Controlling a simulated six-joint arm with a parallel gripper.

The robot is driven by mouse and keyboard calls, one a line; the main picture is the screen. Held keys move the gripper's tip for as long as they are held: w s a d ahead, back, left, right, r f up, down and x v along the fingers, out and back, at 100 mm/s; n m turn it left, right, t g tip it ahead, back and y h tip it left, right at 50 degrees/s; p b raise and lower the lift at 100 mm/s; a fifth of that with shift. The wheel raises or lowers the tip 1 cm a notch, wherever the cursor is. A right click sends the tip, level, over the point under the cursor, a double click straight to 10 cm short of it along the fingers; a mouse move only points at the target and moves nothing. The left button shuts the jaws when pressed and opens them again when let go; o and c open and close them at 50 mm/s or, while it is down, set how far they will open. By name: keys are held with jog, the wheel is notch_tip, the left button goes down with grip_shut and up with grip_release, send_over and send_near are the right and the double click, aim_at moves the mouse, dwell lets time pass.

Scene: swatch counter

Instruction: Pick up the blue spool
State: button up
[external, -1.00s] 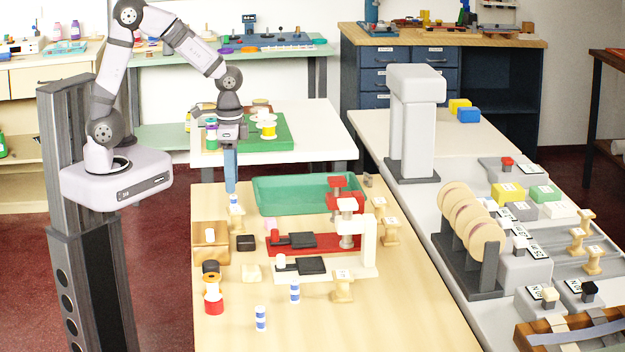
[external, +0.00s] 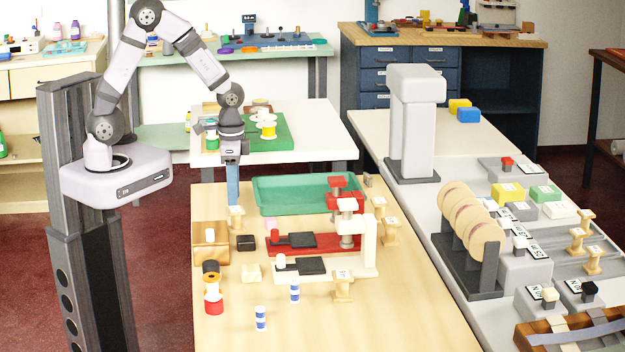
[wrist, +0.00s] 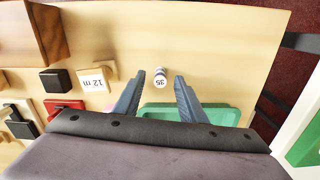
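The likely blue spool, a small upright cylinder (wrist: 160,77) with a white top marked 35, stands between my spread fingers in the wrist view. In the external view my fingers and a wooden spool hide it. Two white-and-blue striped cylinders (external: 260,318) and (external: 295,292) stand nearer the front of the table. My gripper (external: 233,200) points down at the far left part of the table. In the wrist view my gripper (wrist: 158,80) is open, with a blue finger on each side of the cylinder and visible gaps.
A wooden spool (external: 236,218) with a label marked 12 m (wrist: 93,80) stands close beside my fingers. A green tray (external: 290,207) lies just right of them. A brown block (external: 222,250) and a black block (external: 246,243) are nearby. The table's front right is clear.

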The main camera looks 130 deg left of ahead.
jog(key=shift+f, duration=1.35)
grip_shut()
jog(key=shift+r, duration=0.1)
notch_tip(320, 180, up, 10)
jog(key=w+a+p, duration=0.1)
jog(key=w+a, duration=0.3)
jog(key=a, duration=0.5)
jog(key=w+a+m+p, duration=0.1)
jog(key=w+a, duration=0.2)
jog(key=a, duration=0.6)
jog(key=shift+w+r+m, duration=0.25)
jog(key=shift+w+m, duration=0.05)
jog(key=shift+w, duration=0.1)
